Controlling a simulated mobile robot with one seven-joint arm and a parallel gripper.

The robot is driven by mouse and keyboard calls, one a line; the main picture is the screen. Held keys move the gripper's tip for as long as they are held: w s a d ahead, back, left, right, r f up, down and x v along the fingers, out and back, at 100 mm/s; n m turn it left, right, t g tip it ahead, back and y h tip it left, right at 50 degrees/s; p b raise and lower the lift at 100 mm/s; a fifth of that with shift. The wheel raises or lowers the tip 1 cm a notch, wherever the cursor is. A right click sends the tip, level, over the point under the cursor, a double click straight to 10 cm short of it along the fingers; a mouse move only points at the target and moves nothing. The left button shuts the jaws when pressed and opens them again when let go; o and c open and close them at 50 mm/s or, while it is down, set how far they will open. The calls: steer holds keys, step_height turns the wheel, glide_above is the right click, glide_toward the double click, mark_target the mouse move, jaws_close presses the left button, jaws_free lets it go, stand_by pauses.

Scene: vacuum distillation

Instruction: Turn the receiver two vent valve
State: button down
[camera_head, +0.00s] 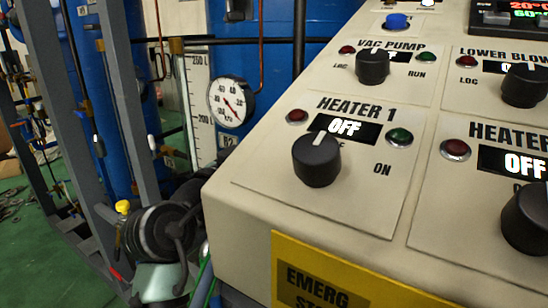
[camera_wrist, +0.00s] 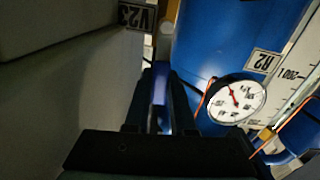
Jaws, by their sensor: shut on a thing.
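In the wrist view my gripper (camera_wrist: 161,76) has its two dark fingers closed on a narrow blue valve handle (camera_wrist: 159,93), which shows between them. The valve body and pipe behind the handle are hidden by the fingers. A tag reading V23 (camera_wrist: 137,15) is just above and left of the fingers. The blue receiver tank (camera_wrist: 205,45), with an R2 label (camera_wrist: 263,62), stands to the right. In the head view the held handle and the fingertips cannot be made out behind the panel and my arm.
A white round gauge (camera_head: 231,102) is on the tank front; it also shows in the wrist view (camera_wrist: 238,99), close right of my gripper. A beige control panel (camera_head: 270,235) with knobs fills the right of the head view. Grey frame posts (camera_head: 110,90) stand at left.

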stand_by(0.5)
steer(key=c, duration=0.8)
jaws_free()
steer(key=shift+o, duration=0.2)
steer(key=shift+s, duration=0.1)
steer(key=v, duration=1.2)
steer(key=shift+s+a, duration=0.25)
steer(key=shift+s, duration=0.05)
